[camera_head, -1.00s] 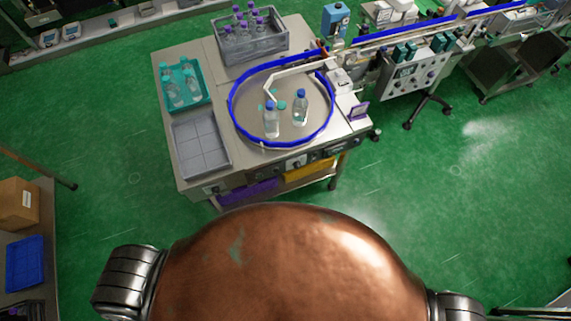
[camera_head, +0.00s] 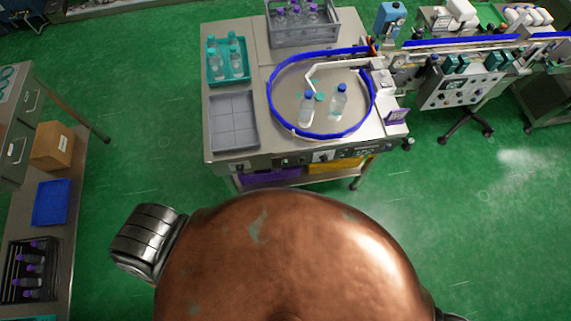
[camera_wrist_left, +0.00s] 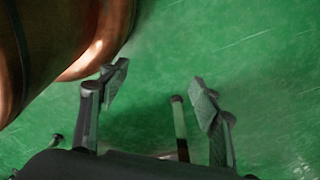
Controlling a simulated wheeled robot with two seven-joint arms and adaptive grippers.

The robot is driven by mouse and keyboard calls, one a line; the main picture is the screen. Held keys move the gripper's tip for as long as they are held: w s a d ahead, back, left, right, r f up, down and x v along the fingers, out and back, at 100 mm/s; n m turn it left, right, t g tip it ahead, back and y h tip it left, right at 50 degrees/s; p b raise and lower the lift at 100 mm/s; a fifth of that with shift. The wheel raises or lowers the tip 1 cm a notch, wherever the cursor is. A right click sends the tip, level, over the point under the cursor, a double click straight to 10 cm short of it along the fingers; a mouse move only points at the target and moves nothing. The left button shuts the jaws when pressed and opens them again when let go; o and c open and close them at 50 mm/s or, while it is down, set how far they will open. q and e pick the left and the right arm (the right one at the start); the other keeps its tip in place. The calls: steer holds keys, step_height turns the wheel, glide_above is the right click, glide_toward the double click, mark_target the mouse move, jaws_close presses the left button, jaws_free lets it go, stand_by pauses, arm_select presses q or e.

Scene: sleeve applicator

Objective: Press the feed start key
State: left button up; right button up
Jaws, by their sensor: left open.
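The feed table (camera_head: 240,150) stands ahead of me with a round turntable ringed by a blue rail (camera_head: 272,95). Its front edge carries a panel of small dark controls (camera_head: 323,156). A second control panel (camera_head: 462,88) with several knobs hangs under the conveyor to the right. The feed start key is too small to single out on either. My left gripper (camera_wrist_left: 160,91) shows in the left wrist view, open and empty over green floor, with no panel near it. My right gripper is not in view.
Two clear bottles (camera_head: 338,102) stand on the turntable. A teal tray (camera_head: 227,62), an empty grey tray (camera_head: 234,121) and a grey crate (camera_head: 303,27) occupy the table. A shelf unit with a cardboard box (camera_head: 52,146) stands at left. Green floor is open between.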

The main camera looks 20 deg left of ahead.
arm_select(q)
jaws_close()
stand_by(0.5)
stand_by(1.3)
